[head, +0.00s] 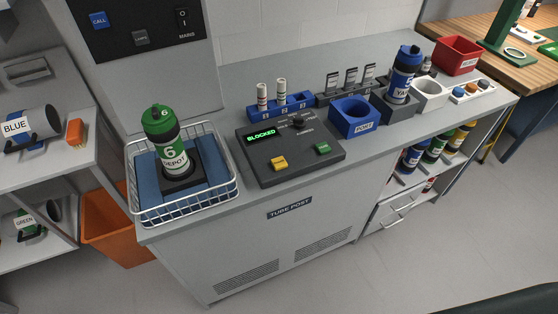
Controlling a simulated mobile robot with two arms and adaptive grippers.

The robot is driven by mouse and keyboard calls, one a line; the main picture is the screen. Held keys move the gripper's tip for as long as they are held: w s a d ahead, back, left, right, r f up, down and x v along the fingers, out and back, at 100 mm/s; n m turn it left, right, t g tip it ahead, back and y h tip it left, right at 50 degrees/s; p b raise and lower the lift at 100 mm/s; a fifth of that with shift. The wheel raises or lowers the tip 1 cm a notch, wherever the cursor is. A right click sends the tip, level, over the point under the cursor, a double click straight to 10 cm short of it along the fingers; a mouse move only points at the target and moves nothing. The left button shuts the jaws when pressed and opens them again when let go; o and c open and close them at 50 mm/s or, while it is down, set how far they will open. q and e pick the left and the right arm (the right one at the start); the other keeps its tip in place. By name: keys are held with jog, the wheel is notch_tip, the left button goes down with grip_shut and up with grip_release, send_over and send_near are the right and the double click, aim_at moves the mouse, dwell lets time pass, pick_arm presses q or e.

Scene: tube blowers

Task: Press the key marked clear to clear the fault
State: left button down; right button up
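The dark control panel (300,168) lies on the grey tube post counter. Its display (262,135) reads BLOCKED in green letters. A yellow key (279,163) sits at the panel's front left, and a green key (322,148) sits at its right. The lettering on both keys is too small to read, so I cannot tell by text which is marked clear. A black knob (297,121) stands at the back of the panel. Neither of my grippers shows in the head view.
A wire basket (150,216) holding a green-topped depot carrier (163,138) stands left of the panel. The space above the keys is clear.

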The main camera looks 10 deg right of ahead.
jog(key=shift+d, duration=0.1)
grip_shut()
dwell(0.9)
